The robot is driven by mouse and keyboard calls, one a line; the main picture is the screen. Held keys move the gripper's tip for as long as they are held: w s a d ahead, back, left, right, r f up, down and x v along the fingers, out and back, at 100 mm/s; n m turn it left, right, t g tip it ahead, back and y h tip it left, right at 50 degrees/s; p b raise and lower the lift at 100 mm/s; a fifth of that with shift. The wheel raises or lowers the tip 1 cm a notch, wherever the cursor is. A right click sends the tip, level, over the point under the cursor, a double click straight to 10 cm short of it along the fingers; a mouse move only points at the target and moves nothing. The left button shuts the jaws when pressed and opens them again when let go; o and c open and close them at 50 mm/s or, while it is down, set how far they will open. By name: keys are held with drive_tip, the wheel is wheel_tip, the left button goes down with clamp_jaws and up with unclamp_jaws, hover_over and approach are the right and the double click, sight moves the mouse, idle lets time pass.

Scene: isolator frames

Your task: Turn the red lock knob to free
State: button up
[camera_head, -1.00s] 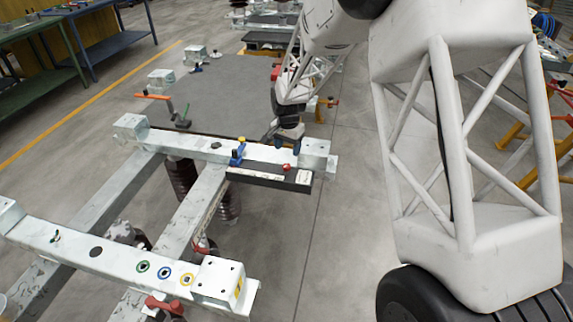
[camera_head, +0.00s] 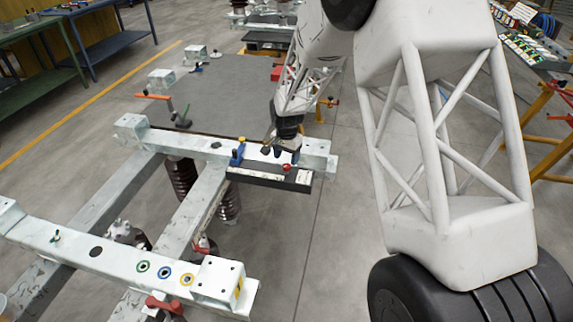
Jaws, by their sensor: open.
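The red lock knob (camera_head: 287,167) is a small red piece at the front edge of the far white crossbeam, by a dark plate (camera_head: 262,181) with pale label strips. My gripper (camera_head: 280,154) hangs from above over the crossbeam, just behind and slightly left of the knob in the picture. Its dark fingers look open, with nothing seen between them. I see no contact with the knob, but the small size makes the exact gap hard to tell. The knob's markings are too small to read.
A blue clamp-like part (camera_head: 238,153) with a yellow top stands left of my gripper on the crossbeam (camera_head: 180,143). The near crossbeam (camera_head: 75,244) carries green, blue and yellow rings. A grey tabletop (camera_head: 225,95) lies behind. Open floor is right of the frame.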

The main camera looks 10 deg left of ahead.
sight(287, 166)
drive_tip(key=shift+f, duration=1.95)
drive_tip(key=shift+c, duration=0.2)
drive_tip(key=c, duration=0.9)
